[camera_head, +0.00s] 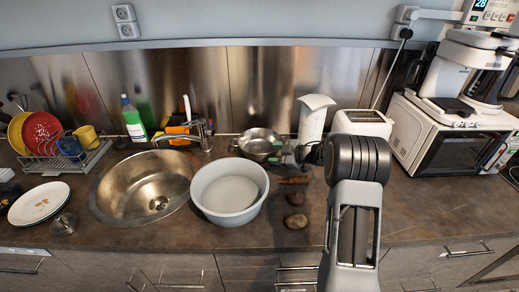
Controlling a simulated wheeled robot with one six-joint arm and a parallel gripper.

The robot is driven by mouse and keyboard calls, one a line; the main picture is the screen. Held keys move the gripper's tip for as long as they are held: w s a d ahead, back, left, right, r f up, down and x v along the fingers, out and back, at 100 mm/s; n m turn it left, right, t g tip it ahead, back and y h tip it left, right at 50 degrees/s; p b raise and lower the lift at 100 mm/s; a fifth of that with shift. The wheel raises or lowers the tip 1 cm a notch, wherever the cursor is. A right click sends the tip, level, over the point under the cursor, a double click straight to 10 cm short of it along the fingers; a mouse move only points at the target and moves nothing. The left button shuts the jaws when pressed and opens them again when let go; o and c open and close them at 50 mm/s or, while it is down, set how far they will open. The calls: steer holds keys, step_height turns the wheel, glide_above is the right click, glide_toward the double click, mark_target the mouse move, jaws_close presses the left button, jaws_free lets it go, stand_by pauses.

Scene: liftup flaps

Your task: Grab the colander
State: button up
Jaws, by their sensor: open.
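A metal bowl, which looks like the colander (260,141), stands on the countertop near the back wall, right of the tap. It is upright, and its right rim is close to my gripper (289,154). My gripper reaches from the right at the end of my grey arm, with its jaws pointing left at the right side of the colander. The gripper is open. It is small in this view, and I cannot tell whether the rim lies between the jaws or whether they touch it.
A grey basin (229,190) stands in front of the colander. A carrot (293,180) and potatoes (296,221) lie below my gripper. A white upright appliance (314,116) and a toaster (362,122) stand behind it. The sink (145,185) is left; a microwave (455,145) is right.

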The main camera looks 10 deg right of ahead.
steer(key=shift+p+x, duration=0.45)
steer(key=shift+x, duration=2.75)
steer(key=shift+s+a, duration=0.1)
steer(key=shift+s, duration=0.1)
jaws_close()
